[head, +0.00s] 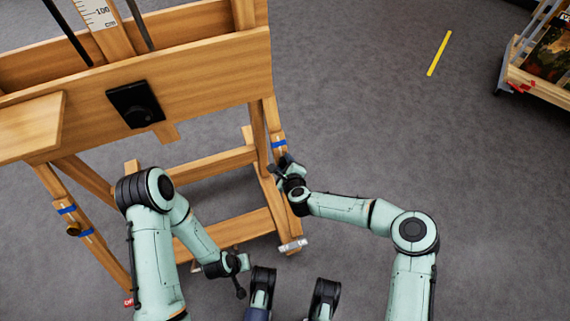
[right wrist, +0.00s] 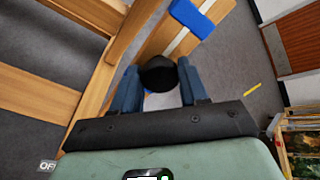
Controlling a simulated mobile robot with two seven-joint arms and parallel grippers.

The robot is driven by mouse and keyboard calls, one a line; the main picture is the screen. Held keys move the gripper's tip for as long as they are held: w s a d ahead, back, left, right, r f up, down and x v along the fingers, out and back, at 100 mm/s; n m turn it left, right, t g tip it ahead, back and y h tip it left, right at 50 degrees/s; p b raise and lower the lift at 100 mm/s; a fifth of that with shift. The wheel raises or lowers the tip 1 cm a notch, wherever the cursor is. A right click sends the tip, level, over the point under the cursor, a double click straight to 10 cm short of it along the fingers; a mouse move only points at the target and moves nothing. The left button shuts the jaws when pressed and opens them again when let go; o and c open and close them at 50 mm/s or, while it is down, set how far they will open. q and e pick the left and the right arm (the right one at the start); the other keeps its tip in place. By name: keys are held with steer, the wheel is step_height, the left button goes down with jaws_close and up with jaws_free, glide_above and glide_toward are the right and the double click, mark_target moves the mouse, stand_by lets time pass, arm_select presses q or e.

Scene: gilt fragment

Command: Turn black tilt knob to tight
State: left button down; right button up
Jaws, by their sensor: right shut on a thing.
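The black tilt knob (right wrist: 158,75) sits on the wooden strut of the easel in the right wrist view. The dark blue fingers of my right gripper (right wrist: 160,82) are closed on it, one on each side. In the head view my right gripper (head: 284,169) is at the easel's right strut, just below a blue band (head: 279,143), and mostly hides the knob. The blue band also shows in the right wrist view (right wrist: 192,17). My left gripper (head: 240,288) hangs low in front of the easel, apart from it. Its jaws are too small to read.
The wooden easel (head: 205,75) fills the left, with a black plate and knob (head: 135,104) on its front board. Another small dark knob (head: 73,229) is on its left strut. A wooden rack (head: 540,82) stands far right. The grey floor between is clear except for a yellow strip (head: 439,53).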

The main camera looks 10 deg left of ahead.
mark_target(285, 163)
arm_select(q)
steer(key=shift+w+r, duration=0.45)
arm_select(e)
steer(key=shift+m, duration=1.6)
arm_select(q)
steer(key=shift+w+d, duration=0.1)
arm_select(e)
steer(key=o, duration=1.1)
steer(key=shift+c, duration=0.2)
arm_select(q)
steer(key=shift+r, duration=0.1)
arm_select(e)
steer(key=shift+r, duration=0.1)
steer(key=p+v, duration=0.1)
steer(key=v, duration=0.2)
steer(key=shift+w+r+p, duration=0.1)
steer(key=shift+p, duration=0.25)
arm_select(q)
steer(key=s+d+r+p, duration=0.2)
steer(key=s+r, duration=0.1)
steer(key=r, duration=0.2)
steer(key=shift+s+d+m+g+h+p, duration=0.25)
steer(key=shift+d+m+g+h+p, duration=0.05)
steer(key=shift+d+h+p, duration=0.1)
arm_select(e)
steer(key=v, duration=1)
